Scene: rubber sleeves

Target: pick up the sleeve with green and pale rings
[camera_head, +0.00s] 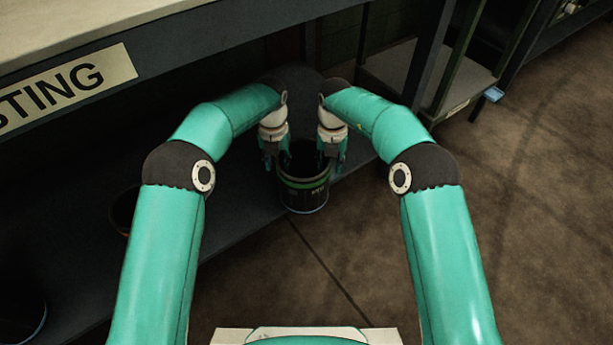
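The sleeve (306,198) is a dark upright cylinder with an open top, a green ring near its upper part and a thin pale-blue ring at the bottom. It is in the middle of the head view, at the shelf's front edge. I cannot tell whether its base rests on the shelf or is clear of it. My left gripper (276,162) points down at its left rim, and my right gripper (331,162) points down at its right rim. Each seems to have one finger inside the opening and one outside. How tightly the fingers close on the wall is too small to tell.
A dark lower shelf (245,212) runs under a bench (190,45) with a lettered sign. A dark round container (124,210) stands on the left, partly behind my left arm, and another dark cylinder (22,310) is at lower left. Brown floor (540,200) is clear at right.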

